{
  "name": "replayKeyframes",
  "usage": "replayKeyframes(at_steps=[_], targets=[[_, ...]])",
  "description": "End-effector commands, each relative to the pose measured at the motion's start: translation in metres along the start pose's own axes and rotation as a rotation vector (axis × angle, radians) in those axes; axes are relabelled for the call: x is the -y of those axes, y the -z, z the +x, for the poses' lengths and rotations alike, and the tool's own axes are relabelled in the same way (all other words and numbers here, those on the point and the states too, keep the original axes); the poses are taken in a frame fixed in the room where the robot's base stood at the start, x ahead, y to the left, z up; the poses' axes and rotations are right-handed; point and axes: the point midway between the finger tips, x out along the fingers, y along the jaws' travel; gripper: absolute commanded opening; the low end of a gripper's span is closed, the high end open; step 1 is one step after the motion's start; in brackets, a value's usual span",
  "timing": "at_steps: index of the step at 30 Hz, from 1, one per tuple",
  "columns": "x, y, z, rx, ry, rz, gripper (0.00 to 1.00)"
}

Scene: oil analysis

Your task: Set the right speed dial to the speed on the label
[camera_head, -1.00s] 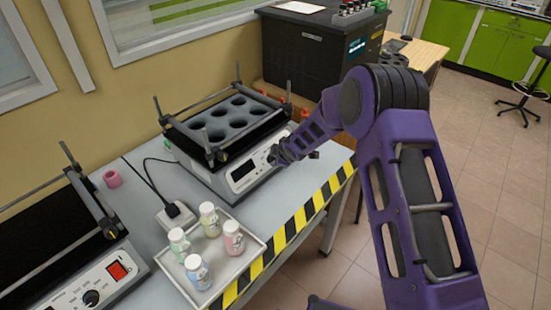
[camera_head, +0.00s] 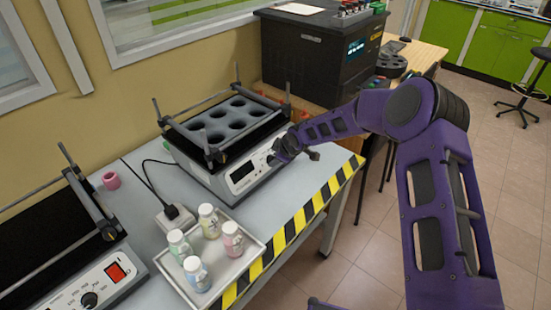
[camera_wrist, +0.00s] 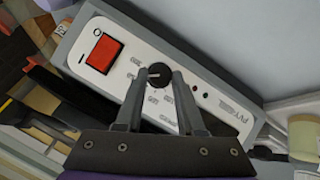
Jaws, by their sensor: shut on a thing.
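The right shaker (camera_head: 238,180) is a light grey machine with a black rack with several round holes on top. Its front panel shows in the wrist view (camera_wrist: 185,72), with a red rocker switch (camera_wrist: 102,52) and a black round speed dial (camera_wrist: 159,73) with small markings around it. My gripper (camera_wrist: 159,80) has its two fingers on either side of the dial and is shut on it. In the head view my gripper (camera_head: 277,158) is at the panel's right part and hides the dial. The panel's small lettering is too blurred to read.
A second shaker (camera_head: 75,285) is at the left.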

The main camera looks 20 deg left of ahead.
Motion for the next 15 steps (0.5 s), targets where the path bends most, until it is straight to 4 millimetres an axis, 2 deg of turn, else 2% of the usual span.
replayKeyframes(at_steps=[2, 3, 8, 15], targets=[[-0.0008, -0.0005, 0.0000, 0.000, -0.002, 0.000, 0.00], [-0.0008, -0.0005, 0.0000, 0.000, -0.002, 0.000, 0.39], [-0.0005, -0.0003, 0.0001, 0.000, -0.001, -0.001, 0.67], [0.0000, -0.0001, 0.0001, 0.000, -0.001, -0.001, 0.67]])
